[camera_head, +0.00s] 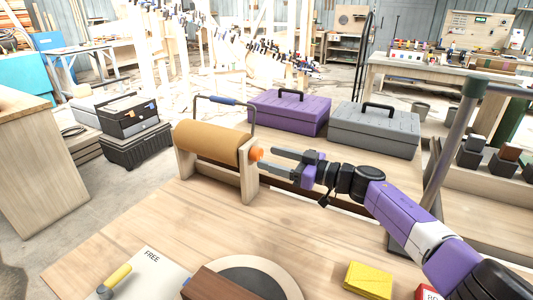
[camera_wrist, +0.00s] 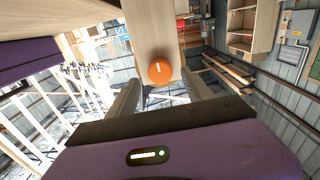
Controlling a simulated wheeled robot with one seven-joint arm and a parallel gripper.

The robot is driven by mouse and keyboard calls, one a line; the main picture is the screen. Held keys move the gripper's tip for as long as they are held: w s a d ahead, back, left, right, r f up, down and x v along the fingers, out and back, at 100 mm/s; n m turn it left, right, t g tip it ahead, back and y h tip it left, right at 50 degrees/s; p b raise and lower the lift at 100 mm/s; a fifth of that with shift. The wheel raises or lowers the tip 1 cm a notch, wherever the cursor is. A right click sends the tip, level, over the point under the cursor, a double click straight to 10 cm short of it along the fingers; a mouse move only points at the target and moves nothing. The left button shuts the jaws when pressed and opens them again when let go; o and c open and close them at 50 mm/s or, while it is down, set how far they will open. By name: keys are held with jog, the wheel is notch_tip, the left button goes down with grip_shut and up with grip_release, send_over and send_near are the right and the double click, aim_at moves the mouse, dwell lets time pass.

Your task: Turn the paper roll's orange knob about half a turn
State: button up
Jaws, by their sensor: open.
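The paper roll (camera_head: 213,140) is a brown roll lying level between two wooden end supports (camera_head: 250,184) on the workbench. Its orange knob (camera_head: 257,154) sticks out of the right-hand support. In the wrist view the round knob (camera_wrist: 161,71) carries a short white mark, close to upright in that picture. My gripper (camera_head: 276,160) points left at the knob. In the wrist view its two fingers (camera_wrist: 162,100) stand apart, one to each side below the knob. The gripper is open and empty; whether a fingertip touches the knob cannot be told.
A purple toolbox (camera_head: 289,111) and a grey toolbox (camera_head: 375,128) stand behind. A yellow pad (camera_head: 368,280) and a round board (camera_head: 262,277) lie near the front. The bench middle is clear.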

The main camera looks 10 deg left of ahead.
jog(key=shift+p+v, duration=0.4)
jog(key=shift+v, duration=2.05)
